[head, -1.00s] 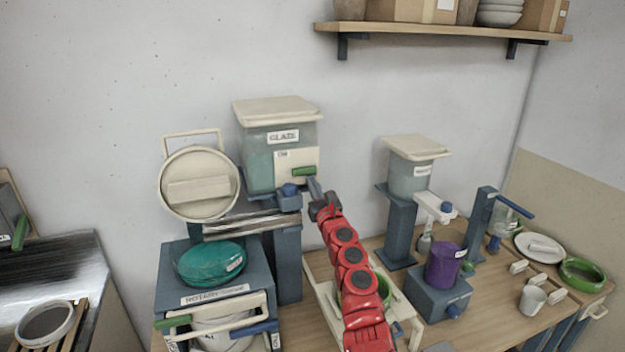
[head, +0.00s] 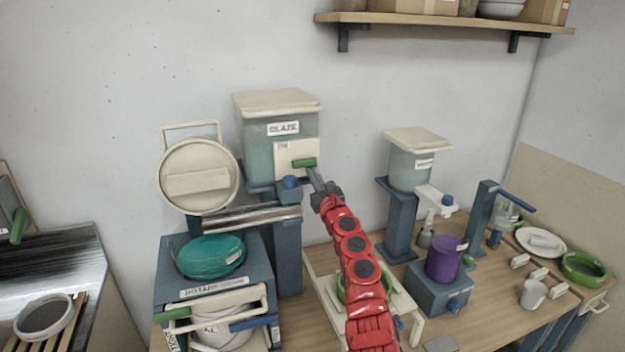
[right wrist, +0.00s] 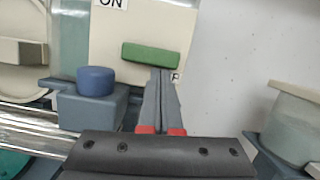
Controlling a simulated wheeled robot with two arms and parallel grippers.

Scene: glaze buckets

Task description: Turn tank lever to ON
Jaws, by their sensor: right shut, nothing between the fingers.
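The glaze tank (head: 262,150) is a pale teal container with a cream lid and a "GLAZE" label. Its cream plate (head: 284,162) carries the green tank lever (head: 304,162), which lies roughly level. The lever also shows in the right wrist view (right wrist: 151,54), below and right of the "ON" label (right wrist: 110,3). My right gripper (head: 313,172) is shut and empty, its fingertips (right wrist: 160,74) just under the lever's right half. I cannot tell whether they touch it. The fingers partly hide another label, of which one letter shows. My left gripper is out of view.
A blue knob (right wrist: 95,81) on a block sits below the tank, left of my fingers. A smaller tank (head: 410,170) on a post and a purple cup (head: 444,258) stand to the right. A round cream lid (head: 199,180) stands raised at left.

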